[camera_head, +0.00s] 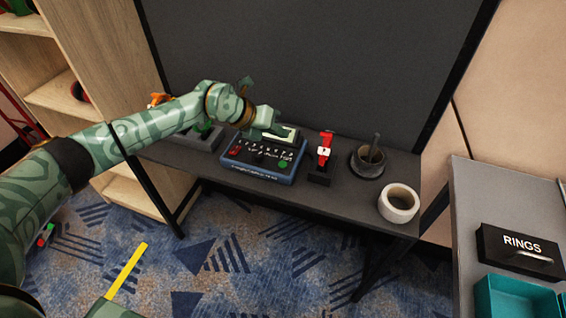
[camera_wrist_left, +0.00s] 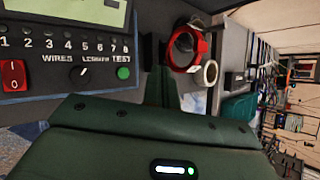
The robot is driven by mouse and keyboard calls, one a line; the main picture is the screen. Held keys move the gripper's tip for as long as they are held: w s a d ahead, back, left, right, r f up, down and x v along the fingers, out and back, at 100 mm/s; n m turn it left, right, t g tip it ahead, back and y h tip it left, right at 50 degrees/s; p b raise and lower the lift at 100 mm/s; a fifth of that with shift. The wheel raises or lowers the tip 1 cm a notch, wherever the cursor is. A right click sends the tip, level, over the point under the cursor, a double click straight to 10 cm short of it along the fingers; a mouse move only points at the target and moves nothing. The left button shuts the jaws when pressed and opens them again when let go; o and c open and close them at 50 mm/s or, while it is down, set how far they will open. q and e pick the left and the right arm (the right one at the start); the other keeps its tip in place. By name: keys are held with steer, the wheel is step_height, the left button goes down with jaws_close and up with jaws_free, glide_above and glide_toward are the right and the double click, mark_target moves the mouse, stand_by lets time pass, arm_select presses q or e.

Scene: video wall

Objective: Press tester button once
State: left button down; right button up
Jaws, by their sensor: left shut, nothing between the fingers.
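The tester (camera_head: 258,171) is a blue-rimmed box with a dark face on the dark table. Its green TEST button (camera_head: 283,163) shows at its front right. In the left wrist view the green button (camera_wrist_left: 123,72) sits under the word TEST, with a dial and a red switch (camera_wrist_left: 13,75) to its left. My left gripper (camera_head: 272,126) is shut and empty above the back of the tester, partly covering its screen. In the left wrist view its shut fingers (camera_wrist_left: 160,88) show right of the button, apart from it in the picture. My right gripper is not in view.
A red tool on a black stand (camera_head: 323,155) stands just right of the tester. A dark panel rises behind.

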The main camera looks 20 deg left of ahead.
arm_select(q)
steer(key=f, duration=0.1)
steer(key=b, duration=0.5)
glide_above(279, 165)
step_height(279, 165, down, 6)
steer(key=shift+r, duration=0.1)
steer(key=shift+f, duration=1)
stand_by(0.9)
steer(key=shift+f, duration=0.4)
